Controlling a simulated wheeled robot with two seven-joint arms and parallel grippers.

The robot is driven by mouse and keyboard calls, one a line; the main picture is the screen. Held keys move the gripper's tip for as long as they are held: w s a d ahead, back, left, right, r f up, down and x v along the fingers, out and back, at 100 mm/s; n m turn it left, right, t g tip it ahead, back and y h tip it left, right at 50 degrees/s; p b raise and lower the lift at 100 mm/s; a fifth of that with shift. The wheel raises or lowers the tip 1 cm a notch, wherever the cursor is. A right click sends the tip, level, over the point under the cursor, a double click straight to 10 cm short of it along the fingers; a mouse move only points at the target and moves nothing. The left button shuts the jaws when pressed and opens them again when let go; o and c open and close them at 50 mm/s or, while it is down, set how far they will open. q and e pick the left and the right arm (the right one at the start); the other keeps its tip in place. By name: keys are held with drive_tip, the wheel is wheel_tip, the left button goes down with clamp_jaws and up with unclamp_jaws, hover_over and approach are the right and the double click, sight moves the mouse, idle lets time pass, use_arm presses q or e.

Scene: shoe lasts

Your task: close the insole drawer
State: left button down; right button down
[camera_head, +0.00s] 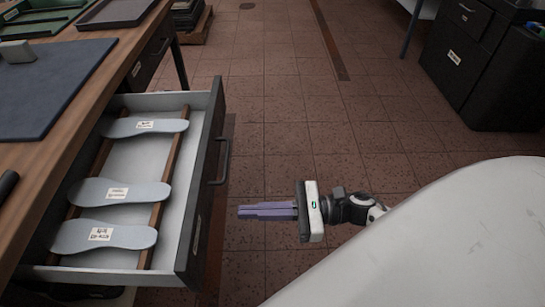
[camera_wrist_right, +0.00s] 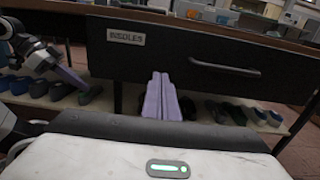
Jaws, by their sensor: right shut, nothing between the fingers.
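The insole drawer (camera_head: 206,170) is pulled well out from under the bench at the left of the head view. Several pale blue insoles with white labels lie in it. Its dark front (camera_wrist_right: 195,48) carries an "INSOLES" label (camera_wrist_right: 126,37) and a bar handle (camera_head: 224,160). My right gripper (camera_head: 240,211) is shut and empty, its purple fingers pointing at the drawer front with a visible gap in the head view. In the wrist view its fingers (camera_wrist_right: 160,80) stand left of the handle (camera_wrist_right: 225,69). My left gripper (camera_wrist_right: 68,76) shows at the wrist view's left; its jaw gap is unclear.
The wooden bench (camera_head: 85,100) bears a dark blue mat (camera_head: 50,85) and trays. A low shelf (camera_wrist_right: 285,112) with several dark shoe-like items lies below the drawer. A black cabinet (camera_head: 480,65) stands at the back right. The tiled floor between is clear.

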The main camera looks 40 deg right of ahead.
sight(207, 212)
drive_tip(key=x, duration=0.6)
drive_tip(key=shift+w+a+p, duration=0.2)
drive_tip(key=shift+p, duration=0.2)
